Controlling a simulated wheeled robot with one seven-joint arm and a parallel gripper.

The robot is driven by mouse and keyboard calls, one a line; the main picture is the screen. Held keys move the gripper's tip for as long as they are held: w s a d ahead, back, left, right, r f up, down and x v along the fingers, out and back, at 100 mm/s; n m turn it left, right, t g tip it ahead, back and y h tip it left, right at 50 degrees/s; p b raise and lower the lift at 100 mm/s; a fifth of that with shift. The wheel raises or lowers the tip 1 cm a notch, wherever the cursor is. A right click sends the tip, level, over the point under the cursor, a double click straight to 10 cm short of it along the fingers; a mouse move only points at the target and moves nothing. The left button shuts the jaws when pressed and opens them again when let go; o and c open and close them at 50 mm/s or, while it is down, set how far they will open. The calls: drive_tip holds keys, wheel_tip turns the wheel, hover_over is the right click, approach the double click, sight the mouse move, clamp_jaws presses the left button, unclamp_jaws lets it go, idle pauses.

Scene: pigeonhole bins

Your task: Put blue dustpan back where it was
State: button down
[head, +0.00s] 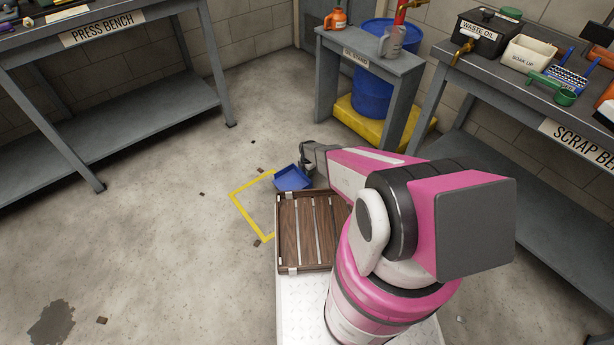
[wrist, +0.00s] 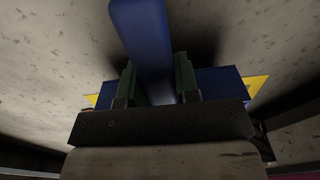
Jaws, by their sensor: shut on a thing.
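The blue dustpan (head: 292,178) shows beyond the front of my wooden deck, over the far right part of a yellow outline (head: 240,207) on the floor. My gripper (head: 306,158) is at the dustpan's right side. In the wrist view, my gripper (wrist: 155,78) is shut on the dustpan's blue handle (wrist: 145,30), with one dark green finger on each side. The pan part is mostly hidden behind the gripper body, and yellow strips (wrist: 257,85) show at both its sides. I cannot tell whether the pan touches the floor.
The oil stand (head: 362,58) with a blue drum (head: 371,95) on a yellow base (head: 350,114) is behind the dustpan. The press bench (head: 100,36) is at left, the scrap bench (head: 540,112) at right. Small dark bits lie on the otherwise clear floor.

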drive_tip(key=shift+f, duration=1.7)
drive_tip(key=shift+f, duration=0.1)
drive_tip(key=c, duration=0.8)
unclamp_jaws()
drive_tip(key=shift+c, duration=0.2)
wheel_tip(320, 180, up, 12)
drive_tip(key=shift+s+r, duration=0.1)
drive_tip(key=s+d+r+m, duration=0.3)
drive_tip(key=s+r+m, duration=0.5)
drive_tip(key=r, duration=0.5)
drive_tip(key=s+d+r+m, duration=0.4)
drive_tip(key=s+r+m, duration=0.4)
drive_tip(key=r, duration=0.6)
drive_tip(key=s+d+r+m, duration=0.3)
drive_tip(key=s+r+m, duration=0.5)
drive_tip(key=r, duration=0.6)
drive_tip(key=shift+d+r+m, duration=0.15)
drive_tip(key=shift+d+m, duration=0.1)
drive_tip(key=shift+m, duration=0.15)
